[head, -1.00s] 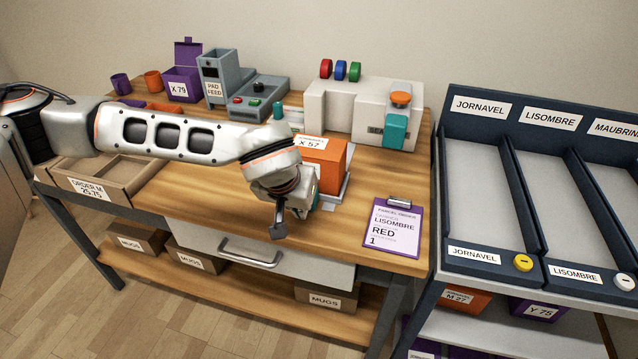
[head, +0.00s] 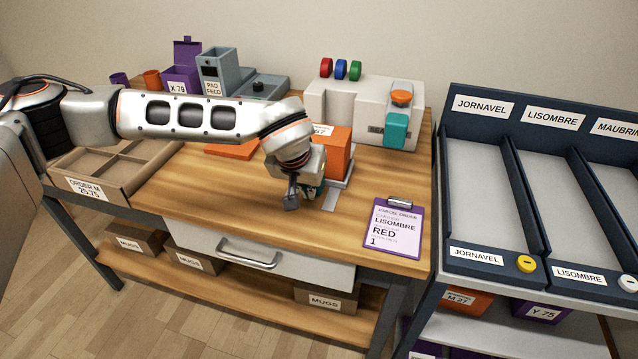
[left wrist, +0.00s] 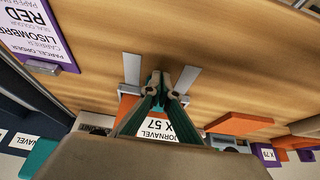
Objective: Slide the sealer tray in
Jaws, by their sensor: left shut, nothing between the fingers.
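The sealer (head: 345,103) is a pale machine with an orange button and a teal part, at the back of the bench. Its grey tray (head: 347,183) reaches out in front and carries an orange box (head: 338,158) labelled X 57. The box also shows upside down in the left wrist view (left wrist: 128,104), behind the fingers. Grey strips of the tray (left wrist: 132,68) lie either side of them. My left gripper (head: 305,192) is shut and empty at the tray's front end. My right gripper is out of view.
A parcel order clipboard (head: 395,228) lies at the bench's front right. A cardboard order box (head: 105,190) stands at the left. An orange flat piece (head: 232,150) lies behind my arm. The pad feed (head: 218,78) stands at the back. The front centre is clear.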

